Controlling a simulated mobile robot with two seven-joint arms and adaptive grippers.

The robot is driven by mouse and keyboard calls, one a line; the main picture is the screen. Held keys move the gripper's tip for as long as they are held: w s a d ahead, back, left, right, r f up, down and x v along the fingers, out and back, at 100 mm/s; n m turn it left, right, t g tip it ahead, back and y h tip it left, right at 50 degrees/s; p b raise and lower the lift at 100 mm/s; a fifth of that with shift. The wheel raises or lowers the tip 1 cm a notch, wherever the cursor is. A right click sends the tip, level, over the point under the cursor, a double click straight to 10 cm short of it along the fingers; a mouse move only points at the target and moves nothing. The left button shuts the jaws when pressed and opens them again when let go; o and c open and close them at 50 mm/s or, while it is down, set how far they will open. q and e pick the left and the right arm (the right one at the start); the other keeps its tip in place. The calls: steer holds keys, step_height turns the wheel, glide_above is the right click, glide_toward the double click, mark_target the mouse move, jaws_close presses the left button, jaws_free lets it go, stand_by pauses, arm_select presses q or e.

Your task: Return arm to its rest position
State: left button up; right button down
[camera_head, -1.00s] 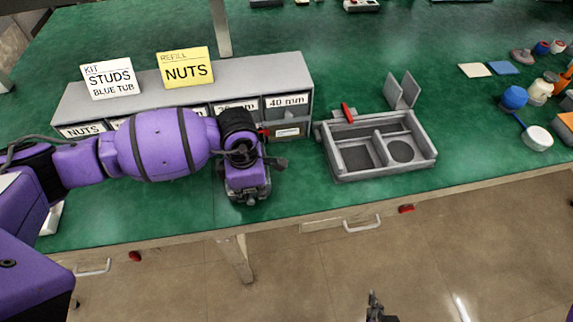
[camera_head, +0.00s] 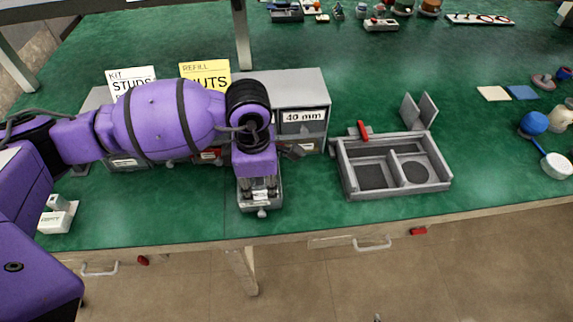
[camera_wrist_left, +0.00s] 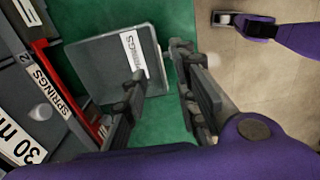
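My left gripper (camera_head: 259,188) points down at the front of the grey cabinet, above a small grey bin (camera_head: 262,203) that sticks out toward the table's front edge. In the left wrist view, the fingers of my left gripper (camera_wrist_left: 160,100) are apart, with green table showing between them. The bin also shows there (camera_wrist_left: 103,68), with a "SPRINGS" label, beside and partly behind one finger. I cannot tell whether that finger touches it. Only a tiny tip of what looks like my right gripper (camera_head: 377,317) shows at the bottom edge; its state is hidden.
The grey cabinet (camera_head: 300,88) carries "STUDS" (camera_head: 130,78) and "NUTS" (camera_head: 207,76) cards; my left arm covers much of its front. A grey divided tray (camera_head: 349,181) stands to the right. A white block (camera_head: 57,218) lies at the left. Green table between tray and bin is clear.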

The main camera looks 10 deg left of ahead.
arm_select(q)
steer(key=shift+r, duration=1.45)
